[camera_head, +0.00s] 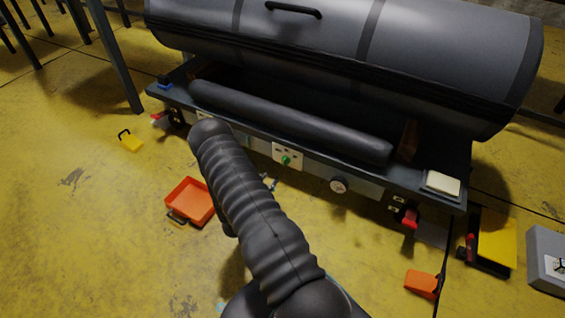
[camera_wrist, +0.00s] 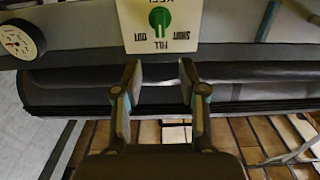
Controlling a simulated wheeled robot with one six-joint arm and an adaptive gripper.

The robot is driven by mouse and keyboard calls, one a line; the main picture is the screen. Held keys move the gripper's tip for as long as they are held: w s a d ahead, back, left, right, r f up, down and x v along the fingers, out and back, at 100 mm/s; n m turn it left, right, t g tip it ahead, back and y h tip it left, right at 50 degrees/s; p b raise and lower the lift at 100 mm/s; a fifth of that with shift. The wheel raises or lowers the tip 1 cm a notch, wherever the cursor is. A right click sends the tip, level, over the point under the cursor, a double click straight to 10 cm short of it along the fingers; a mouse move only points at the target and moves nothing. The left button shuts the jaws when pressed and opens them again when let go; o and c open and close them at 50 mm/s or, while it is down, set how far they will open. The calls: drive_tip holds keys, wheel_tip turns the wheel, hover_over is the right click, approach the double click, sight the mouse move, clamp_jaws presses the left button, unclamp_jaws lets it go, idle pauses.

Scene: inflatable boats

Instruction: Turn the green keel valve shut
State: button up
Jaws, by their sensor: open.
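The green keel valve (camera_head: 286,160) is a small round knob on a white plate (camera_head: 279,149) on the front of the boat's bench. In the wrist view the green knob (camera_wrist: 160,18) is near the top edge, with its grip bar about vertical in the picture. The plate's lettering (camera_wrist: 160,45) is upside down there. My gripper (camera_wrist: 160,78) is open and empty, its two fingers apart just below the plate in that view. The knob is centred between the fingers sideways and not touched. In the head view my arm hides most of the gripper.
A grey inflatable tube (camera_head: 290,120) lies above. A grey box (camera_head: 545,245) stands at right.

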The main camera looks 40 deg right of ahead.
sight(283, 161)
drive_tip(key=x, duration=1.1)
drive_tip(key=shift+w+d+b, duration=0.1)
drive_tip(key=shift+d+b, duration=0.05)
drive_tip(key=shift+b, duration=0.15)
clamp_jaws()
